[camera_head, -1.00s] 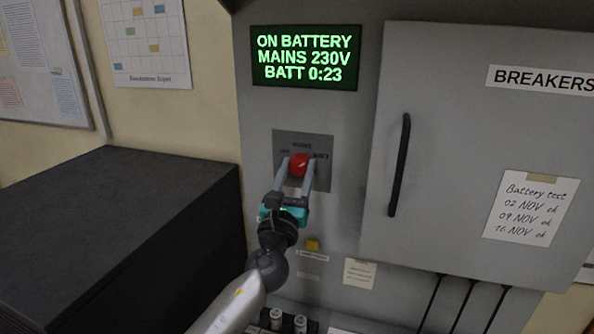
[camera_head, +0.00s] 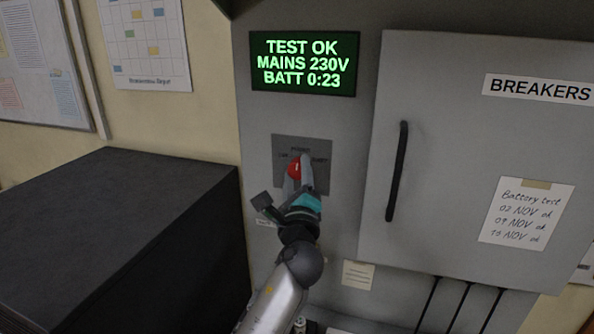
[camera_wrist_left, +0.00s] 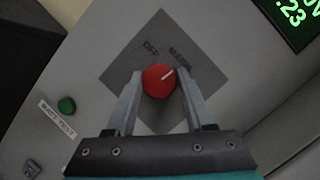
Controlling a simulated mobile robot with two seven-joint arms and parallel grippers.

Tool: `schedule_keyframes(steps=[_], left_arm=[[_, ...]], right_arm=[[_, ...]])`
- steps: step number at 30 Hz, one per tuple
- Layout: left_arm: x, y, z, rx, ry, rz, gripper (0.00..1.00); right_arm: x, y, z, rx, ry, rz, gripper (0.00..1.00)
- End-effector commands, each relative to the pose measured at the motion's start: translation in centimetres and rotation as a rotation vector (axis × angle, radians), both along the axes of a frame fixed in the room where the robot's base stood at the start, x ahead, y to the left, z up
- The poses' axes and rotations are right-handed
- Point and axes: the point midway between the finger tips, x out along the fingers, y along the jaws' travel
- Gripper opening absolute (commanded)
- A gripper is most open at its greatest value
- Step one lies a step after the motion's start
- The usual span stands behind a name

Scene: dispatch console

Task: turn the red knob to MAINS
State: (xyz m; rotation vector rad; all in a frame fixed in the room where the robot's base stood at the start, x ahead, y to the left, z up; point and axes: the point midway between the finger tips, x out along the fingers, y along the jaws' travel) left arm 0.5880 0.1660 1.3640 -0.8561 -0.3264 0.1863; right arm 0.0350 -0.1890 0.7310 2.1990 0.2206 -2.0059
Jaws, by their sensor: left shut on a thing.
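The red knob (camera_head: 294,169) sits on a dark grey plate (camera_head: 318,148) on the grey cabinet. In the left wrist view the knob (camera_wrist_left: 156,84) shows a white pointer line aimed to the upper right, near the right-hand label on the plate (camera_wrist_left: 160,30). That label seems to read MAINS; the one left of it seems to read OFF. My left gripper (camera_head: 299,166) is shut on the knob, with its fingers (camera_wrist_left: 159,80) on either side. It is rolled, and one finger partly covers the knob in the head view. My right gripper is not in view.
The screen (camera_head: 304,64) reads TEST OK, MAINS 230V, BATT 0:23. A green button (camera_wrist_left: 66,105) sits beside the plate. The breaker door (camera_head: 455,150) with its black handle (camera_head: 398,171) is to the right. A black box (camera_head: 110,230) stands at the left.

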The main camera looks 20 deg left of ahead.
Motion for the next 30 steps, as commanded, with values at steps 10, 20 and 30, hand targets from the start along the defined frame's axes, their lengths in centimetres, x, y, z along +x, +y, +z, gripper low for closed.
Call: schedule_keyframes(steps=[10, 20, 30], left_arm=[[-0.02, 0.02, 0.06, -0.101, 0.003, 0.002, 0.0], [-0.01, 0.04, 0.03, -0.11, 0.004, 0.002, 0.0], [0.0, 0.02, 0.03, -0.109, 0.004, 0.001, 0.77]], right_arm=[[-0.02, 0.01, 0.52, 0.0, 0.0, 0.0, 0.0], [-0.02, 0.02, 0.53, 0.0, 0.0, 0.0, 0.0], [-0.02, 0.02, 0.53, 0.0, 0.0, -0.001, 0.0]])
